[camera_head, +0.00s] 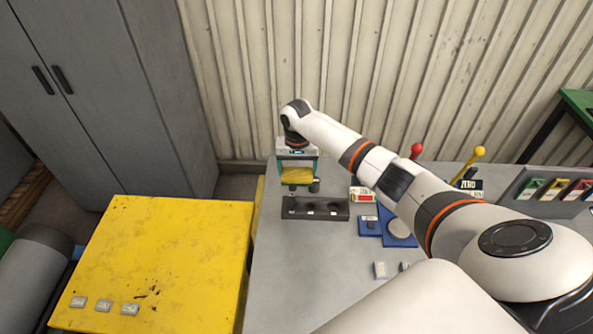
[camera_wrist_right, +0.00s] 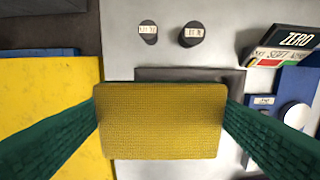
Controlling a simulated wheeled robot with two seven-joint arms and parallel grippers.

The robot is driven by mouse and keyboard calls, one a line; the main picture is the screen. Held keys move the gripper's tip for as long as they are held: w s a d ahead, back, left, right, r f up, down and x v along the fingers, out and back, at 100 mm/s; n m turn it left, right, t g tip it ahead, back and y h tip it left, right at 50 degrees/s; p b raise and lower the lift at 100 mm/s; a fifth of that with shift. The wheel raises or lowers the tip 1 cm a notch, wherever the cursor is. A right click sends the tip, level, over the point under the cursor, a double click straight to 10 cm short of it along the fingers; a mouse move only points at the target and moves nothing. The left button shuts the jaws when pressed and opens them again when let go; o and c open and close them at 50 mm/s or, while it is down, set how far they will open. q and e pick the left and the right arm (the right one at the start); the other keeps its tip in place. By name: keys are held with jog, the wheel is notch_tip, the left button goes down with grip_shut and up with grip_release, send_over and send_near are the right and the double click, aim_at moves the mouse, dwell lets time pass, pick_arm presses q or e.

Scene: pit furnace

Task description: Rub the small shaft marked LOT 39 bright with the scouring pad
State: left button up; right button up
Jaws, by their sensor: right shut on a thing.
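My right gripper (camera_head: 297,174) is shut on the yellow scouring pad (camera_wrist_right: 160,122), which sits between its green fingers; the pad (camera_head: 297,175) also shows in the head view. The pad is above the bench, close to a dark tray (camera_wrist_right: 190,73). Two short dark shafts with white labels, a left one (camera_wrist_right: 149,33) and a right one (camera_wrist_right: 192,34), stand on the bench beyond the tray, apart from the pad in the wrist view. Their lettering is too small to read, so I cannot tell which is LOT 39. My left gripper is out of view.
The dark tray (camera_head: 330,207) lies on the grey bench (camera_head: 295,280). Right of it are a blue fixture (camera_head: 369,226), a ZERO box (camera_head: 470,185) and red and yellow knobbed levers. A yellow table (camera_head: 165,250) with several small tags stands left. The front bench is mostly clear.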

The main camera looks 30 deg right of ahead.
jog(key=shift+w+d+f, duration=0.1)
dwell(0.3)
jog(key=shift+a+f, duration=0.2)
jog(key=shift+a, duration=0.05)
jog(key=shift+w+a+f+b, duration=0.3)
jog(key=shift+a+f+b, duration=0.3)
jog(key=shift+f, duration=0.25)
jog(key=shift+r, duration=0.1)
